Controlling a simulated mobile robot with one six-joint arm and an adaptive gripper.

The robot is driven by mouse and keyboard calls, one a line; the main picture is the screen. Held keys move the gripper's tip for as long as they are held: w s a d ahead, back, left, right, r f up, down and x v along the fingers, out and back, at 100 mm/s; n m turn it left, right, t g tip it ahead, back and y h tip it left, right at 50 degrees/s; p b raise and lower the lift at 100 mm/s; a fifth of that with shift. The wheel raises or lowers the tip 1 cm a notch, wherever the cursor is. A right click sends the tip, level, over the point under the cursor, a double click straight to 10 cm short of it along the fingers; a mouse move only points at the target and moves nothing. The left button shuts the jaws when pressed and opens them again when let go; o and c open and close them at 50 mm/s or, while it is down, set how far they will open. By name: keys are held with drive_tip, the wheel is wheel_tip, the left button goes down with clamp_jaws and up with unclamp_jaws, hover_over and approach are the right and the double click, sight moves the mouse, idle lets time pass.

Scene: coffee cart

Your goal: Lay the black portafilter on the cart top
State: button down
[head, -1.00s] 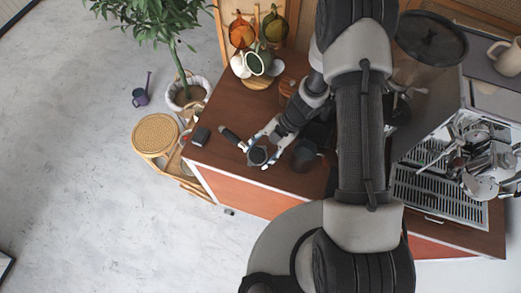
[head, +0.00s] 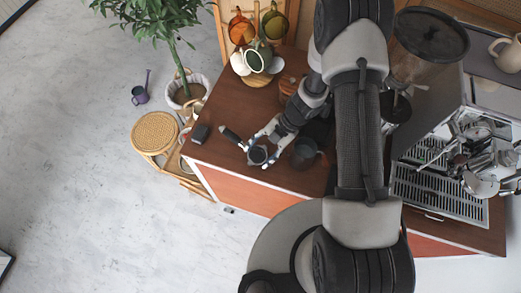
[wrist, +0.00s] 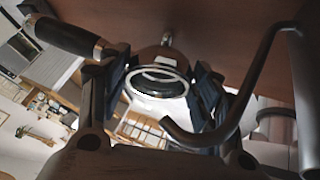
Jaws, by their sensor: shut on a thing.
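The black portafilter has a dark handle (head: 231,136) pointing up and left and a round metal head (head: 257,155) near the front left of the brown cart top (head: 215,166). My gripper (head: 262,150) is shut on its head, with one finger on each side. In the wrist view, the handle (wrist: 66,37) is at the upper left and the ring-shaped head (wrist: 158,84) sits between the fingers of my gripper (wrist: 155,95). I cannot tell whether the portafilter touches the cart top.
A dark cup-like container (head: 304,153) stands just right of my gripper. A mug rack (head: 257,79) stands behind, and the espresso machine (head: 440,190) is at right. Some brown top is clear behind the portafilter.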

drive_tip(key=shift+c, duration=2.2)
unclamp_jaws()
drive_tip(key=shift+c, duration=0.4)
drive_tip(key=c, duration=0.5)
drive_tip(key=shift+w+a+p, duration=0.25)
drive_tip(key=shift+w+a, duration=1.3)
drive_tip(key=shift+a, duration=0.3)
drive_tip(key=shift+w+a+p, duration=0.2)
drive_tip(key=shift+w+a, duration=1.3)
drive_tip(key=shift+a, duration=0.3)
